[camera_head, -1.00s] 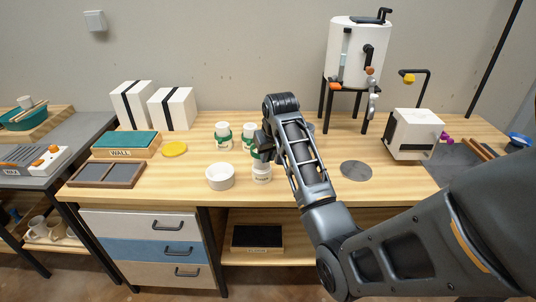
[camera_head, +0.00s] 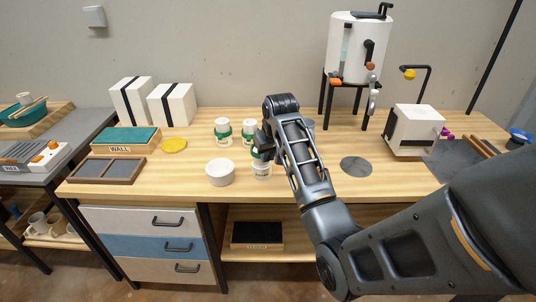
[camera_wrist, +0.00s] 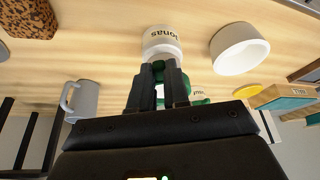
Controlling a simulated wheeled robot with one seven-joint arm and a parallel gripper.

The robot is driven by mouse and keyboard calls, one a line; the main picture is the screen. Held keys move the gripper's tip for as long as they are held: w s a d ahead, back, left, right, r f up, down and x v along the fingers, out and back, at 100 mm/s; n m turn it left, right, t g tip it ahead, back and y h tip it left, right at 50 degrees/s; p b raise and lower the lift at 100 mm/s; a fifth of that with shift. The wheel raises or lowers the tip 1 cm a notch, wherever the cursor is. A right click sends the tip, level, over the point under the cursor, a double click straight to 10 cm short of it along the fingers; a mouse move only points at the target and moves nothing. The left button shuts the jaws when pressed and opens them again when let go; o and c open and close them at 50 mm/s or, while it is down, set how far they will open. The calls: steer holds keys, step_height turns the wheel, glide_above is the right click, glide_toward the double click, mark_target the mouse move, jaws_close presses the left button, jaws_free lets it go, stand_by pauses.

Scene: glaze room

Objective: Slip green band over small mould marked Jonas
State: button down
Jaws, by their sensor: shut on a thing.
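The small white mould marked Jonas (camera_wrist: 163,45) stands upright on the table, upside down in the wrist view; in the head view its front (camera_head: 262,171) shows left of my arm. My gripper (camera_wrist: 159,72) is shut on the green band (camera_wrist: 158,64), right at the mould's narrower upper part. The band shows at the mould's top in the head view (camera_head: 256,153). It looks to be around or just over that part; the fingers hide how far down it sits. Two other white moulds (camera_head: 222,135) (camera_head: 249,133) behind it wear green bands.
A white round bowl (camera_head: 220,172) stands close left of the mould. A yellow disc (camera_head: 174,145) lies farther left. A grey mug (camera_wrist: 84,101) stands near my gripper in the wrist view. A grey disc (camera_head: 356,169) lies right of my arm. The table front is clear.

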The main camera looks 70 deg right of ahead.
steer(key=shift+f+b, duration=0.3)
steer(key=shift+f, duration=1.7)
stand_by(1.2)
steer(key=c, duration=1)
jaws_free()
steer(key=shift+c, duration=0.2)
steer(key=shift+r, duration=0.1)
steer(key=shift+r+p, duration=0.6)
steer(key=shift+r, duration=3.8)
